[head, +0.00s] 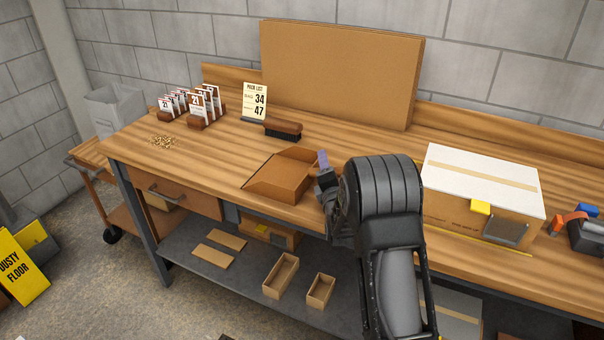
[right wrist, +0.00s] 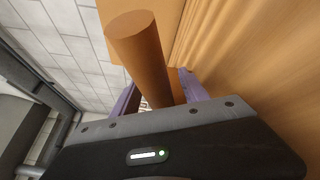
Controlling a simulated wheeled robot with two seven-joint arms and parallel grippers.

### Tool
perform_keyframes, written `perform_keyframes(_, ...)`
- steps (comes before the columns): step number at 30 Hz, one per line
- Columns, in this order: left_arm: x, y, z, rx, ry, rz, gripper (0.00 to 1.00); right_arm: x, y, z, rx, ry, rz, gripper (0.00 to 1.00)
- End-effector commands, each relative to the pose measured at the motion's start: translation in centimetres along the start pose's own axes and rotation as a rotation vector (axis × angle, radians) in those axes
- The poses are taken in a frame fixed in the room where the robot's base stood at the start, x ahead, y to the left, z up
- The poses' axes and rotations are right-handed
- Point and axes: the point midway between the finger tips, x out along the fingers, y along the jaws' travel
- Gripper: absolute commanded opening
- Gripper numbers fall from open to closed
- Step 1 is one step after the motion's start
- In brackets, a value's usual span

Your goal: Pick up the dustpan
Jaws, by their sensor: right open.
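The brown dustpan (head: 283,174) lies on the workbench near its front edge, left of my right arm. Its handle is hidden behind my gripper in the head view. My right gripper (head: 323,168) is at the right side of the dustpan. In the right wrist view, the round wooden dustpan handle (right wrist: 140,45) passes between the two purple fingers of my open right gripper (right wrist: 160,97). I cannot tell whether either finger touches it. My left gripper is not in view.
A dark brush (head: 283,129) lies behind the dustpan, and a small pile of bits (head: 162,142) lies at the left. A white-topped box (head: 483,180) stands right of my arm. A large brown board (head: 340,70) leans at the back. A grey bin (head: 115,108) stands at the bench's left end.

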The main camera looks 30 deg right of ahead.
Motion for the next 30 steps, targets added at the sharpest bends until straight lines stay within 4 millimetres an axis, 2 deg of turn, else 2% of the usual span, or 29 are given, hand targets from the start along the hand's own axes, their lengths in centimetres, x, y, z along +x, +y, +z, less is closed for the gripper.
perform_keyframes(16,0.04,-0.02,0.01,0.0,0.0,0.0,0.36,-0.04,-0.05,0.0,0.0,0.0,0.0,0.52)
perform_keyframes(30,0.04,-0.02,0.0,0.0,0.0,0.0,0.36,-0.04,-0.05,0.0,0.0,0.0,-0.001,0.15)
